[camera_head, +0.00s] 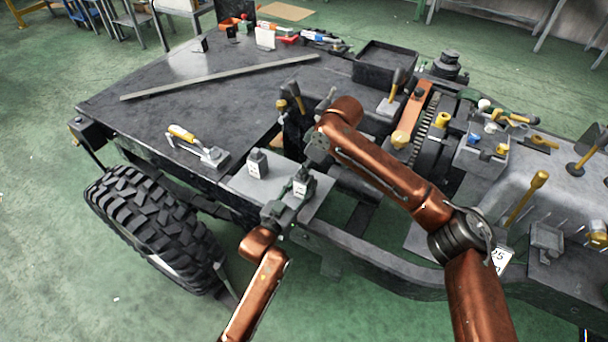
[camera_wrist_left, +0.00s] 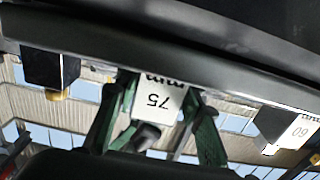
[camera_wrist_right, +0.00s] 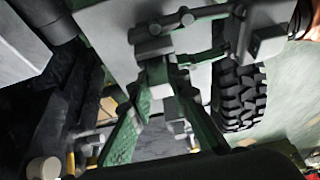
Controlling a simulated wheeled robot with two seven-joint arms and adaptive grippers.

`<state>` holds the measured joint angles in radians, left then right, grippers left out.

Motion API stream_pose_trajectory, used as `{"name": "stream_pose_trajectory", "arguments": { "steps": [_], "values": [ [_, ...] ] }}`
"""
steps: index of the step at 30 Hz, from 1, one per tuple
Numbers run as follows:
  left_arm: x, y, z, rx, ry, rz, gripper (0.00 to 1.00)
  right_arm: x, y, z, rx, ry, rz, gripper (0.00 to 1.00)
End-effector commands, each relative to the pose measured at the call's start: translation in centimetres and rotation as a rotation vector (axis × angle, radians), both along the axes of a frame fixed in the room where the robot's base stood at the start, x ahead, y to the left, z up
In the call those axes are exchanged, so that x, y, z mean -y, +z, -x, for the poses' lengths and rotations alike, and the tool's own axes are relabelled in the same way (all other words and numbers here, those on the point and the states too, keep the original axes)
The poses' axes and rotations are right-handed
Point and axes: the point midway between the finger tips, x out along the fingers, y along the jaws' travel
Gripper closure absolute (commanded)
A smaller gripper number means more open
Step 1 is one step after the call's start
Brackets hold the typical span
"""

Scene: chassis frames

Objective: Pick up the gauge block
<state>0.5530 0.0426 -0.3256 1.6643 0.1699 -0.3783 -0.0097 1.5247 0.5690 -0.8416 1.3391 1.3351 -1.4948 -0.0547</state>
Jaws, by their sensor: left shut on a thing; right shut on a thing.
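A grey gauge block (camera_head: 301,185) with a white label is at the right part of the grey plate (camera_head: 240,183) on the chassis. My left gripper (camera_head: 291,200) is shut on it. In the left wrist view the block (camera_wrist_left: 158,98) reads 75 between the green fingers. I cannot tell whether it touches the plate. A second labelled block (camera_head: 257,163) stands to its left; a block reading 60 (camera_wrist_left: 298,130) shows in the left wrist view. My right gripper (camera_wrist_right: 165,88) is shut on a small grey part that I cannot identify. My right arm largely hides that gripper in the head view.
A yellow-handled tool (camera_head: 183,133) lies at the bench edge near a small grey block (camera_head: 214,157). A long bar (camera_head: 220,76) and a black tray (camera_head: 384,66) are farther back. A large tyre (camera_head: 150,232) is at the left. The dark bench top is mostly clear.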

Motion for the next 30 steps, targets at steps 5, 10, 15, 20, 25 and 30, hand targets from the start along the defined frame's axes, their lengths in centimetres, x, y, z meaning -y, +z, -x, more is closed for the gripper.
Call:
{"name": "stream_pose_trajectory", "arguments": {
  "steps": [5,10,15,20,25,30],
  "values": [
    [0.0,-0.1,0.0,-0.001,0.000,0.000,0.93,0.0,0.6,-0.1,0.003,-0.001,-0.001,1.00],
    [0.0,-0.1,0.0,-0.002,0.000,-0.001,0.93,0.0,3.3,-0.1,0.004,-0.001,-0.002,1.00],
    [0.0,-0.1,0.0,-0.002,0.000,-0.001,0.93,-0.1,6.7,-0.1,0.005,0.000,-0.002,1.00],
    [0.0,-0.1,0.0,-0.002,0.000,-0.001,0.93,-0.1,9.0,0.0,0.002,0.001,-0.001,1.00],
    [0.0,-0.1,0.0,-0.001,0.000,0.000,0.93,0.0,10.0,0.0,0.000,0.000,-0.001,1.00],
    [0.0,-0.1,0.0,-0.001,0.000,0.000,0.93,0.0,10.1,0.0,0.000,0.000,-0.001,1.00]
  ]
}}
